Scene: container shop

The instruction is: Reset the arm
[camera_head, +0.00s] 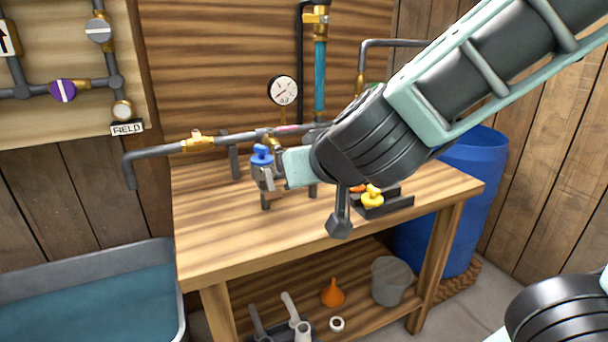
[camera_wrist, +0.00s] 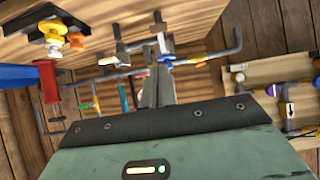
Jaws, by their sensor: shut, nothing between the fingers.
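My arm reaches in from the upper right of the head view, over the wooden workbench (camera_head: 330,238). My gripper (camera_head: 269,180) is at the end of it, above the bench top and pointing left. It is shut and empty. A grey fitting with a blue handle (camera_head: 262,155) appears right at the fingertips; I cannot tell whether they touch. In the wrist view my gripper's narrow fingers (camera_wrist: 157,88) point away from the camera, with a blue-handled part (camera_wrist: 166,58) just beyond them. My wrist hides part of the bench's back and the pipework there.
A horizontal pipe (camera_head: 160,150) with a brass valve and a gauge (camera_head: 283,90) run behind the gripper. A dark holder with yellow parts (camera_head: 384,207) sits on the bench. A blue barrel (camera_head: 470,165) stands right, a water tub (camera_head: 90,250) left. A bucket (camera_head: 391,280) and orange funnel (camera_head: 333,292) are below.

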